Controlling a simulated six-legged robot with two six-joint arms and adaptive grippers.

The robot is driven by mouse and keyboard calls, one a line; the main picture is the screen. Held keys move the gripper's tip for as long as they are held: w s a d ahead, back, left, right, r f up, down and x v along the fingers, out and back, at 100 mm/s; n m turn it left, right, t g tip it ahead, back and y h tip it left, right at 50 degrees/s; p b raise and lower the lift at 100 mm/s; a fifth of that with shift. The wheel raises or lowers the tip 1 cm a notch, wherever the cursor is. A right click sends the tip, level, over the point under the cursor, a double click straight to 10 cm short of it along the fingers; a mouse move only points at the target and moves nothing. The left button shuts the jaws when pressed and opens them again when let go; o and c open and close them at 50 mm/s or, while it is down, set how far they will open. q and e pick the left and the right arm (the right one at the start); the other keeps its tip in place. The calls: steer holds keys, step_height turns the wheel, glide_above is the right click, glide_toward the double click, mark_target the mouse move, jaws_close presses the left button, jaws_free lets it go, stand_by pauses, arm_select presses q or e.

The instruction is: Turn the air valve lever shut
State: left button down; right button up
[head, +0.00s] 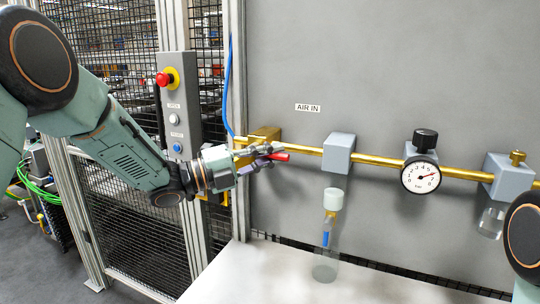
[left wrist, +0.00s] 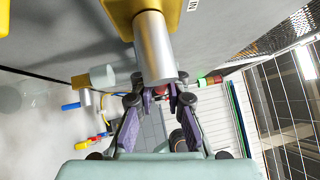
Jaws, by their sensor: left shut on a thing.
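The air valve is a brass block (head: 265,133) on the wall under the "AIR IN" label, with a blue hose running up on its left. Its red lever (head: 279,157) shows just past my fingers and points right, roughly along the brass pipe. My left gripper (head: 262,156) is shut on the lever, in front of the valve. In the left wrist view a small red part of the lever (left wrist: 160,90) shows between the fingertips, below a silver cylinder (left wrist: 155,50) and the brass block. Most of the lever is hidden by the fingers. My right gripper is out of view.
A brass pipe (head: 305,149) runs right to a grey block (head: 339,153), a round gauge (head: 420,174) and another block (head: 508,176). A clear cup with a blue part (head: 326,240) is below. A button box (head: 179,105) stands left, near mesh fencing. The white tabletop (head: 260,275) is mostly bare.

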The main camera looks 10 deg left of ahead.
arm_select(q)
steer(key=shift+m, duration=0.3)
steer(key=shift+f+m+g+y, duration=0.7)
steer(key=shift+m+g+y, duration=0.2)
steer(key=shift+m+y, duration=0.25)
steer(key=a+f+m+g+y+p, duration=0.1)
steer(key=a+f+m+y, duration=0.3)
steer(key=y, duration=0.6)
steer(key=shift+w+a+m+p, duration=0.3)
steer(key=shift+m+p, duration=0.5)
steer(key=shift+m, duration=0.55)
steer(key=shift+f+y, duration=0.15)
steer(key=shift+y, duration=0.2)
steer(key=c, duration=1.8)
jaws_free()
steer(key=o, duration=0.5)
steer(key=shift+w+a, duration=0.1)
steer(key=shift+w, duration=0.25)
steer(key=shift+c, duration=0.2)
